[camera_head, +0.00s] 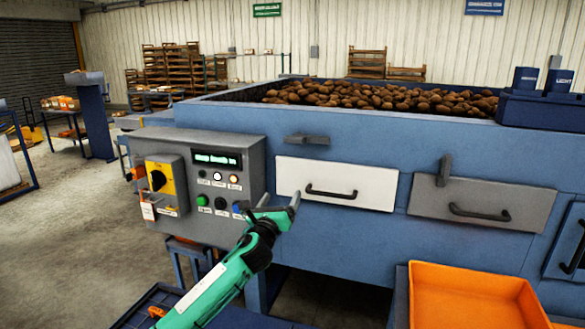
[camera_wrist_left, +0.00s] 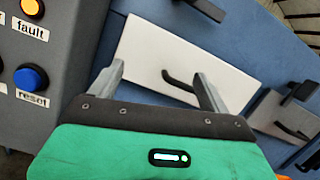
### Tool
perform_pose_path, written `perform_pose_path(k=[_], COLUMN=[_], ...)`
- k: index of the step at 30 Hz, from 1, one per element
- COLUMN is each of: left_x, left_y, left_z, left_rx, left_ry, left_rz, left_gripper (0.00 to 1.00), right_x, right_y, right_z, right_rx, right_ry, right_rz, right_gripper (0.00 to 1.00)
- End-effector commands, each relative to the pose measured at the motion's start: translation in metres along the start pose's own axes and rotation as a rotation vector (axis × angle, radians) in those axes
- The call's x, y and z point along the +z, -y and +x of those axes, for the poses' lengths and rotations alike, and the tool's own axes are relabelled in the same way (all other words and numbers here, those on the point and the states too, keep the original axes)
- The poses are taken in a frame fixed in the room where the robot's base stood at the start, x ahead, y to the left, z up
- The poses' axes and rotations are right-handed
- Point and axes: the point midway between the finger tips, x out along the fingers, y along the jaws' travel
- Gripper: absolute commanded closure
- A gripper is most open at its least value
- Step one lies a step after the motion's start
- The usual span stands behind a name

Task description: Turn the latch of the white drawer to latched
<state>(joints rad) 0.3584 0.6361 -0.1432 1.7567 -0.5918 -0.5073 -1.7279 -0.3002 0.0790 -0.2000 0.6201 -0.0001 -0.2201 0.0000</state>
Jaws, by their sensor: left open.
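The white drawer (camera_head: 350,175) is closed in the blue machine's front, with a black bar handle (camera_head: 331,192). Its latch (camera_head: 306,139) is a dark grey bar lying horizontal just above the drawer's top edge. The wrist view shows the white drawer (camera_wrist_left: 150,50) tilted, with the latch (camera_wrist_left: 205,8) at the top edge of the picture. My left gripper (camera_head: 280,203) is open and empty, in front of the drawer's lower left corner, below the latch. In the wrist view my left gripper (camera_wrist_left: 160,76) has its fingers apart in front of the drawer. My right gripper is not in view.
A grey control panel (camera_head: 248,152) with buttons and a yellow switch juts out left of the drawer. A grey drawer (camera_head: 520,205) to the right has an upright latch (camera_head: 444,170). An orange crate (camera_head: 470,275) stands at lower right. Potatoes (camera_head: 380,97) fill the machine's top.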

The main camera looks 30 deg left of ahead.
Motion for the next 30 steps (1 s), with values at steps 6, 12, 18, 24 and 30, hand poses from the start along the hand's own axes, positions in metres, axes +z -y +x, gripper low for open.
perform_pose_path(k=[6, 12, 18, 24, 30], left_x=[0.074, 0.083, 0.089, 0.093, 0.096], left_y=[0.016, 0.018, 0.021, 0.023, 0.025], left_z=[0.014, 0.030, 0.065, 0.100, 0.129], left_rx=[-0.044, -0.044, -0.043, -0.043, -0.043], left_ry=[0.144, 0.154, 0.152, 0.150, 0.151], left_rz=[0.248, 0.266, 0.262, 0.261, 0.260], left_gripper=[0.20, 0.20, 0.20, 0.20, 0.20], right_x=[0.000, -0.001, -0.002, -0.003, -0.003], right_y=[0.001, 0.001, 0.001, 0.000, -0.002], right_z=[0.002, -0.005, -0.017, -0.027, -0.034], right_rx=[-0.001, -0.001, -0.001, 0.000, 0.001], right_ry=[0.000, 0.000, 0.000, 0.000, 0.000], right_rz=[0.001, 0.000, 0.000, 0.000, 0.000], right_gripper=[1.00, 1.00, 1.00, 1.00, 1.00])
